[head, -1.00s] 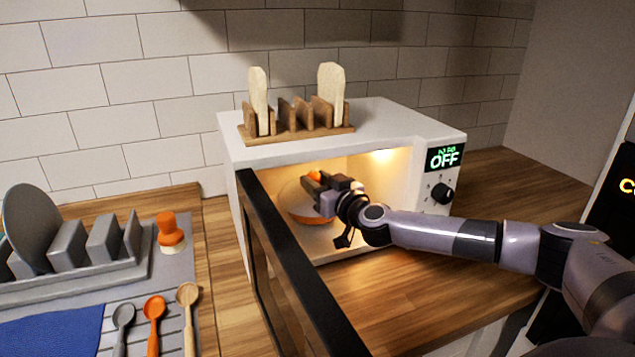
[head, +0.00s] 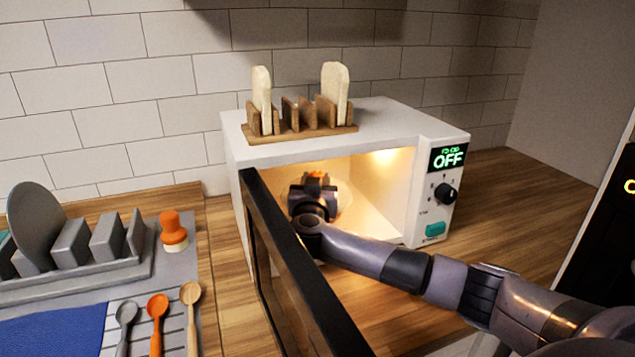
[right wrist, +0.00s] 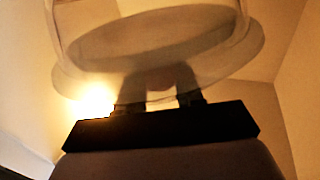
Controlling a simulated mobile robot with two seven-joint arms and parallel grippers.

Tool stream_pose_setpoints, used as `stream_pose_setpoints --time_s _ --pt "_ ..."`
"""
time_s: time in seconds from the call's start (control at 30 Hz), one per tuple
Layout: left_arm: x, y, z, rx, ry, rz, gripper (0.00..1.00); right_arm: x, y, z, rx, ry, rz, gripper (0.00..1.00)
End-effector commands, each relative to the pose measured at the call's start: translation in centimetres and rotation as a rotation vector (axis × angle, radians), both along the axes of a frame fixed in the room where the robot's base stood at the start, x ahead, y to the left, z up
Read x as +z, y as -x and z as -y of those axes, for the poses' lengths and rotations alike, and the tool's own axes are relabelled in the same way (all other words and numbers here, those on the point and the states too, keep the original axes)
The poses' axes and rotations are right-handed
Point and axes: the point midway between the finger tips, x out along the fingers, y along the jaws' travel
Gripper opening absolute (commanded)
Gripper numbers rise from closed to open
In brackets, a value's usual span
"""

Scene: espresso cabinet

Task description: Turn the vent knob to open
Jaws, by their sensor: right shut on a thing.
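The orange vent knob (head: 316,176) shows as a small piece just above my right gripper (head: 313,184), inside the open, lit microwave. It sits on a clear, pale cover (head: 344,194), mostly hidden behind the gripper. My right gripper reaches in through the doorway and is shut on the knob. In the right wrist view the two dark fingers (right wrist: 160,88) stand on either side of a blurred, brownish knob (right wrist: 158,80) against the translucent cover (right wrist: 150,45). The knob's exact turn cannot be read. My left gripper is not in view.
The microwave (head: 300,150) has its dark door (head: 290,270) swung open toward me, left of my arm. Its display (head: 449,157) reads OFF. A wooden rack (head: 300,130) with bread slices stands on top. A grey dish rack (head: 80,265) and spoons lie at left.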

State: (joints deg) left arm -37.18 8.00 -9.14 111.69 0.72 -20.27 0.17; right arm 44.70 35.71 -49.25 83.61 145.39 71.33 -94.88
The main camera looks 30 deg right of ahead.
Motion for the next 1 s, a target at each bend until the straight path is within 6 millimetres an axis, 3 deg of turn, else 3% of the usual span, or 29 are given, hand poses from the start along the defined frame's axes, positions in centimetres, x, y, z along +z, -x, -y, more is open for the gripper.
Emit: stream_pose_setpoints --time_s 0.3,0.87,0.9,0.97,1.0 --pt "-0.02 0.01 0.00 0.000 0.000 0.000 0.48 -0.12 -0.11 -0.09 -0.119 -0.001 -0.002 0.06" --pt "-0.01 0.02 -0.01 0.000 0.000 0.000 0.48 -0.02 -0.13 -0.02 -0.145 0.002 -0.001 0.06" --pt "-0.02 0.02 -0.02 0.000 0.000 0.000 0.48 -0.02 -0.13 -0.01 -0.145 0.002 0.000 0.43" --pt "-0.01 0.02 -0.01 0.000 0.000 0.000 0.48 -0.01 -0.14 -0.02 -0.144 0.002 0.000 0.63" --pt "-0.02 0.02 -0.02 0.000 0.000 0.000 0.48 -0.01 -0.13 -0.02 -0.144 0.002 0.000 0.63"
